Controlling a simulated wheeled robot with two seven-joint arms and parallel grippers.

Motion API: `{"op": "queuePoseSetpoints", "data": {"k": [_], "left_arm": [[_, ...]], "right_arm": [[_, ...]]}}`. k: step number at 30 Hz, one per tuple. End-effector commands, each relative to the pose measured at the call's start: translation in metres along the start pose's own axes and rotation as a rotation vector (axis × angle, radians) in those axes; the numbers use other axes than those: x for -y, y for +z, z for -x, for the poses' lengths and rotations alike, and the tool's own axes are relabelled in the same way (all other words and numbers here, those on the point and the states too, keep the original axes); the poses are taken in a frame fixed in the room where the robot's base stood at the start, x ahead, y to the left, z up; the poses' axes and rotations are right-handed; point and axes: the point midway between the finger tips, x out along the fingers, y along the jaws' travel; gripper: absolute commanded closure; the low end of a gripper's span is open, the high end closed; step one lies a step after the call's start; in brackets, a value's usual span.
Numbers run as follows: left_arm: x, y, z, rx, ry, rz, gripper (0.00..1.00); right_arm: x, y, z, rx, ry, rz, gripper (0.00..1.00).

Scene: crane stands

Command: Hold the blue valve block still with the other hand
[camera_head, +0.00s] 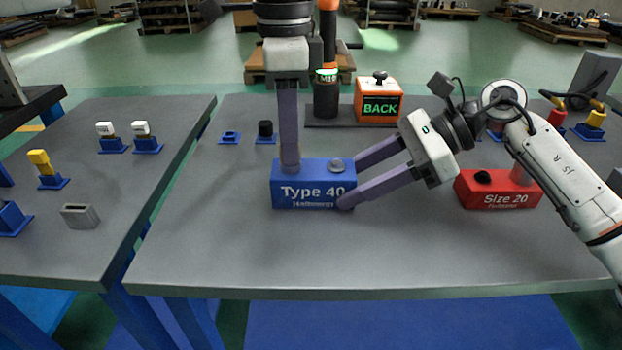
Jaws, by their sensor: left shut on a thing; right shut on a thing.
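The blue valve block (312,190) marked "Type 40" lies on the grey table, with a grey round disc (337,164) on its top right. My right gripper (350,183) comes in from the right. Its two purple fingers straddle the block's right end, one along the front and one toward the back, and are shut on it. My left gripper (290,166) points straight down from above at the top left of the block. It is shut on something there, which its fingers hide.
A red "Size 20" block (497,190) stands to the right, below my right arm. An orange "BACK" box (379,104) and a dark post (326,98) are behind. Small blue-based parts (229,137) stand back left. The table front (360,260) is clear.

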Motion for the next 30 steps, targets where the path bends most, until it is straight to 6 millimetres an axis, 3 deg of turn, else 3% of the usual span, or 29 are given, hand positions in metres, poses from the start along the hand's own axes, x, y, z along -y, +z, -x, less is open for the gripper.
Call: {"op": "queuePoseSetpoints", "data": {"k": [6,17,24,30], "left_arm": [[0.0004,0.0004,0.0029,-0.001,-0.003,0.197,1.00],[0.0004,0.0005,0.0031,-0.001,-0.003,0.246,1.00],[-0.0002,0.0002,0.0039,0.003,-0.007,0.567,1.00],[0.0002,0.0006,0.0037,0.000,-0.005,0.647,1.00]], "right_arm": [[0.0007,-0.0028,0.0001,-0.006,-0.002,-0.004,0.84],[0.0007,-0.0031,0.0001,-0.007,-0.002,-0.005,0.84],[0.0008,-0.0032,0.0001,-0.007,-0.002,-0.005,0.84],[0.0009,-0.0034,0.0000,-0.007,-0.002,-0.005,0.84]]}}
